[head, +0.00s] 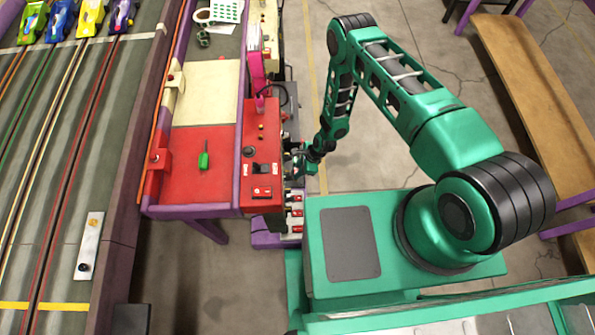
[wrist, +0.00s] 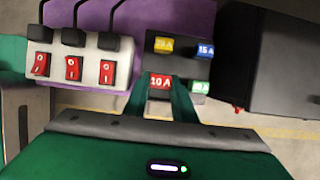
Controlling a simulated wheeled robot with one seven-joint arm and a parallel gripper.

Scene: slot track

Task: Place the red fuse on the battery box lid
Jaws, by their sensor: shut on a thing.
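My gripper (wrist: 167,84) is shut on the red fuse (wrist: 160,82), which is marked 10 A and sits between the two green fingers. The fuse is at the near-left corner of the dark fuse block. I cannot tell whether it is still seated there or just above. A yellow fuse (wrist: 164,45), a blue fuse (wrist: 205,50) and a green fuse (wrist: 200,87) are beside it on the block. A dark grey box (wrist: 285,60), which looks like the battery box, stands to the right in the wrist view. In the head view my gripper (head: 307,160) is beside the bench edge; the fuse is too small to make out.
A white switch strip (wrist: 88,65) with three red switches and black cables is left of the block. A red control box (head: 262,150) stands beside the gripper. A green screwdriver (head: 204,157) lies on the red bench top. Slot cars (head: 90,16) stand on the track.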

